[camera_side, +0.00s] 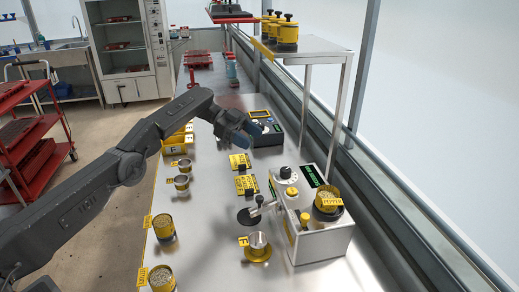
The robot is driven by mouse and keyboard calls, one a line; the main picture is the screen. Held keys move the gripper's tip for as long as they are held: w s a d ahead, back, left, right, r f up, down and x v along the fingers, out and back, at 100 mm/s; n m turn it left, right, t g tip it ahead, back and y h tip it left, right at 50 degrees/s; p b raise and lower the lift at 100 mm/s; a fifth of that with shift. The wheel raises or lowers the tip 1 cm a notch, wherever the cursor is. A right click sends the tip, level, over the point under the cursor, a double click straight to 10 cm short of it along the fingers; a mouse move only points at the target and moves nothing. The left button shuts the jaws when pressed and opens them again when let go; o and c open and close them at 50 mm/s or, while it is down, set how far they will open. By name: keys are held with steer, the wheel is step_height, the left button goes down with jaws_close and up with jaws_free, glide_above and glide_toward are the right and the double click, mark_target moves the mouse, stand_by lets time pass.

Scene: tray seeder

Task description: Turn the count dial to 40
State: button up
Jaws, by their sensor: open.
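A pale seeder machine (322,246) stands on the steel bench at the front right. A round dial (288,173) with a dark centre sits on its upper left, beside a dark display with green characters (312,176). The dial's markings and setting are too small to read. My gripper (250,131) is open and empty, above the bench to the upper left of the dial and clearly apart from it. It is beside a smaller device (268,134) with a yellow-framed screen and partly overlaps it in this view.
A yellow knob (292,192), a lever (262,204) and a yellow-rimmed seed cup (328,199) are by the dial. Yellow cards (246,184) lie left of the machine. Several cups stand along the bench's left edge. A raised shelf (312,49) stands behind.

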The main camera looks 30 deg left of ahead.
steer(key=w+d+r+n+t, duration=0.3)
steer(key=w+r+t, duration=0.2)
steer(key=r+t, duration=0.2)
steer(key=w+d+r+n+t, duration=0.2)
steer(key=w+d+r+t, duration=0.1)
steer(key=w+r+t, duration=0.3)
steer(key=n+g+y, duration=1)
steer(key=y, duration=0.3)
glide_toward(286, 169)
steer(key=x, duration=0.9)
steer(key=shift+f, duration=0.1)
steer(key=c, duration=0.9)
